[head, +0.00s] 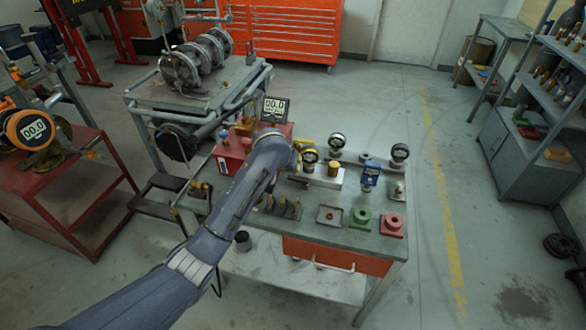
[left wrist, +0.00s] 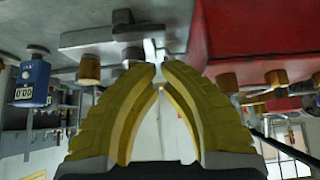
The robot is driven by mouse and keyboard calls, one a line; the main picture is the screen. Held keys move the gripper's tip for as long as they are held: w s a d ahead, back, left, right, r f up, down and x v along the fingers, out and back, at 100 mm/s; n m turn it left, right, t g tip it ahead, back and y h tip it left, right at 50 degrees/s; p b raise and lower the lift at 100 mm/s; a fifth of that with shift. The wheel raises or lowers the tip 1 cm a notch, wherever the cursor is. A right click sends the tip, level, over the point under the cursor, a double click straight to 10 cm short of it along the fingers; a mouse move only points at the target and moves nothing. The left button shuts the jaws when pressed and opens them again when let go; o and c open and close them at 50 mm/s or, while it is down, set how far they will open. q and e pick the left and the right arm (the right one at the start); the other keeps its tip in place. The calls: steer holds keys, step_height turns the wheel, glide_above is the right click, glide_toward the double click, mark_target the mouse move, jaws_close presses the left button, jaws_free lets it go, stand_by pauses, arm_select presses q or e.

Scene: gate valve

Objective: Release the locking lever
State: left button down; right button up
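My left gripper (head: 298,150) reaches over the grey workbench (head: 305,235), its yellow fingers partly hidden behind my arm in the head view. In the left wrist view the yellow fingers (left wrist: 159,66) converge, their tips close together. A pale metal piece (left wrist: 149,47) shows at the tips; I cannot tell whether they grip it. A grey metal bar (left wrist: 110,37) with a brass cylinder (left wrist: 90,68) lies beside the tips. I cannot make out for sure which part is the locking lever. My right gripper is not in view.
A red box (head: 232,150) with a display (head: 274,109) stands at the bench's left. A blue gauge (head: 370,173), green block (head: 360,217) and red block (head: 391,225) are on the right.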

mark_target(298, 179)
arm_select(q)
steer(key=shift+x, duration=4.25)
steer(key=shift+a, duration=0.15)
